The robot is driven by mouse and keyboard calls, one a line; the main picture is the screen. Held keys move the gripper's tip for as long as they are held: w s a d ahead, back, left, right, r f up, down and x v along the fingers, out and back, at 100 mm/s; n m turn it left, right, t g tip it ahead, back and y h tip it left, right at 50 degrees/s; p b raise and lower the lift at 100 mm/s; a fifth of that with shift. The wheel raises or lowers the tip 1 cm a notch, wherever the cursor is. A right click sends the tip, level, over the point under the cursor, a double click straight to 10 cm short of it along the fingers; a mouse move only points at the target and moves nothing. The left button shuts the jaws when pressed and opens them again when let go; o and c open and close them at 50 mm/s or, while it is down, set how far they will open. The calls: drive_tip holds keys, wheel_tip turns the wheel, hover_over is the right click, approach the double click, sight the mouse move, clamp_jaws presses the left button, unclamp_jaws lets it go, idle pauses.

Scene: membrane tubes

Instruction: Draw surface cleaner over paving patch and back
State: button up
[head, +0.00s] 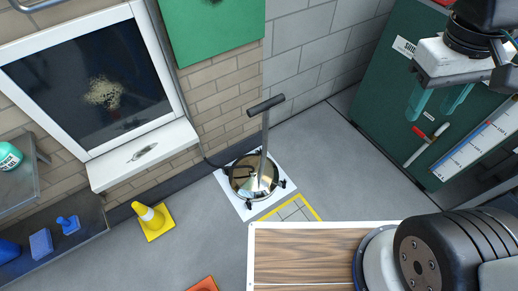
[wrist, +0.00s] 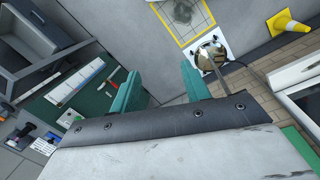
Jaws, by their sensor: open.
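The surface cleaner (head: 250,178) is a round, shiny metal disc with small castors and an upright grey pole topped by a dark T-handle (head: 266,106). It stands on a white square mat (head: 240,205) by the wall, and shows in the wrist view (wrist: 208,56) too. The paving patch (head: 292,210), gridded and yellow-bordered, lies beside the mat, partly hidden by the wooden top; the wrist view shows more of it, with a dark stain (wrist: 182,12). My gripper (head: 438,100), with two teal fingers, is open and empty at the upper right, well apart from the cleaner.
A yellow cone (head: 153,220) stands left of the mat. A wooden top (head: 300,262) fills the lower foreground. A green board (head: 385,85) with markers stands at right, and a window ledge (head: 145,155) juts out at left. Grey floor is clear right of the mat.

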sight(267, 134)
drive_tip(key=w+a+f+n+t+h, duration=0.1)
drive_tip(key=w+a+f+n+h, duration=0.35)
drive_tip(key=w+f, duration=0.3)
drive_tip(key=w+a+f+n+h, duration=0.35)
drive_tip(key=w+f+n, duration=0.2)
drive_tip(key=f, duration=0.35)
drive_tip(key=w+a+f+n+t+h, duration=0.1)
drive_tip(key=w+a+f+n+h, duration=0.25)
drive_tip(key=w+f, duration=0.4)
drive_tip(key=w+a+f+n+t+y, duration=0.1)
drive_tip(key=a+f+n+t+y, duration=0.1)
drive_tip(key=a+f+n+t, duration=0.3)
drive_tip(key=w+a+f+n+t+y, duration=0.1)
drive_tip(key=a+f+n+t, duration=0.4)
drive_tip(key=f, duration=0.8)
drive_tip(key=w+a+f+n+t+y, duration=0.2)
drive_tip(key=a+f+n+t, duration=0.3)
drive_tip(key=f, duration=0.4)
drive_tip(key=shift+a+f+n+y, duration=0.4)
drive_tip(key=shift+a+n+y, duration=0.25)
drive_tip(key=shift+n, duration=0.1)
drive_tip(key=shift+x, duration=3.9)
